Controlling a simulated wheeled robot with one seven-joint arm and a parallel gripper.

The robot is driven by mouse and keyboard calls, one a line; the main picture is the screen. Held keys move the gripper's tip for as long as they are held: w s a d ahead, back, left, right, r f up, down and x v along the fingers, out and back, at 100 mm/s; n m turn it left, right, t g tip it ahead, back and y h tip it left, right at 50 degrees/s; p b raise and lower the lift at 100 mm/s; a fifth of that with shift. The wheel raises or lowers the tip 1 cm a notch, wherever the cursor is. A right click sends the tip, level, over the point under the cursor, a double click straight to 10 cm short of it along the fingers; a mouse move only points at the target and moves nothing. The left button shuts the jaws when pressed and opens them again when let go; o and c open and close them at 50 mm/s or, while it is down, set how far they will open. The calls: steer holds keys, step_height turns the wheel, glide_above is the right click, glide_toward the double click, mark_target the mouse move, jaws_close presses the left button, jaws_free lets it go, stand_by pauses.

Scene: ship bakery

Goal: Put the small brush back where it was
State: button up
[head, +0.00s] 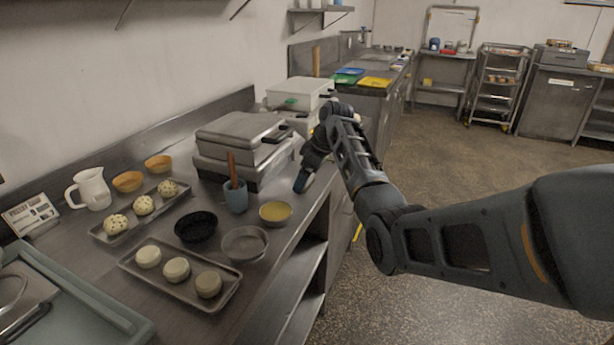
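A blue-grey cup (236,199) stands on the steel counter, behind and to the left of a bowl of yellow liquid (275,212). A brown wooden handle (231,166) sticks up out of the cup; its lower end is hidden, so I cannot tell what tool it is. My gripper (303,181) hangs near the counter's right edge, right of the cup and apart from it. A small bluish piece shows at its lower end; I cannot tell whether this is a fingertip or a held thing. No brush bristles can be made out.
A tray of pale rolls (192,293), a tray of speckled rolls (101,234), a black bowl (196,227) and a clear bowl (245,244) crowd the counter (262,283). A steel press (238,139) stands behind the cup. The floor to the right is open.

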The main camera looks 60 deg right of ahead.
steer(key=b+v, duration=0.1)
steer(key=v, duration=1.1)
steer(key=shift+r, duration=0.2)
steer(key=shift+w, duration=0.1)
